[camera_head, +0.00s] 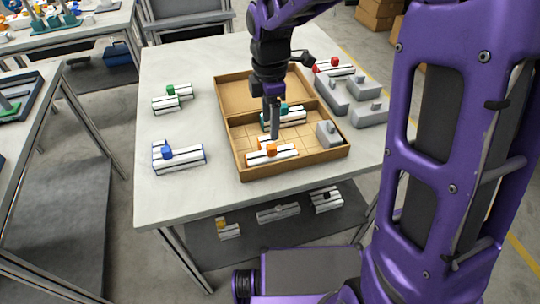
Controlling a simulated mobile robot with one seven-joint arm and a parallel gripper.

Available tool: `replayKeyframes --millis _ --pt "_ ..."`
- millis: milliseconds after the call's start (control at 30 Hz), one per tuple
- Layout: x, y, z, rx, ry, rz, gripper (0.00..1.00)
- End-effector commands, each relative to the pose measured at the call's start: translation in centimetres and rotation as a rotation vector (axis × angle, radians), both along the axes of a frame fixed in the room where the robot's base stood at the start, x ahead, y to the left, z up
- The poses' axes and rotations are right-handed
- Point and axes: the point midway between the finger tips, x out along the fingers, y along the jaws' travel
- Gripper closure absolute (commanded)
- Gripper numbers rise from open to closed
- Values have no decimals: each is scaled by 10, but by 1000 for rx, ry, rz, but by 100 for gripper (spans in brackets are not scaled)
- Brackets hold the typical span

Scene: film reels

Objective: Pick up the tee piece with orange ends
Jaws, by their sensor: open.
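The tee piece with orange ends (285,155) is a pale, dark-striped bar with an orange block. It lies in the front part of a shallow wooden box (241,170) on the table. My gripper (274,137) points down into the box, just above or behind the orange block. It is open, and I see nothing held in it. Its fingers look edge-on, so I cannot tell whether they touch the piece. The gripper and wrist hide part of the box's middle.
A teal-ended piece (292,116) lies behind my gripper, and a grey block (327,133) sits at the box's right. Green (172,97) and blue (180,158) pieces lie left of the box. Red-ended (334,67) and grey parts (368,114) stand right. The table's front left is clear.

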Motion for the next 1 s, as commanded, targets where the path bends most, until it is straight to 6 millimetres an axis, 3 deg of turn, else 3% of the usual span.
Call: replayKeyframes --millis 33,333,600,933,1000 --pt "0 0 -11 -1 3 1 35" --pt "0 -1 -34 0 1 0 35" --pt "-1 -4 -72 0 1 1 35" --pt "-1 -4 -78 0 -1 0 35" --pt "-1 -4 -78 0 -1 0 48"
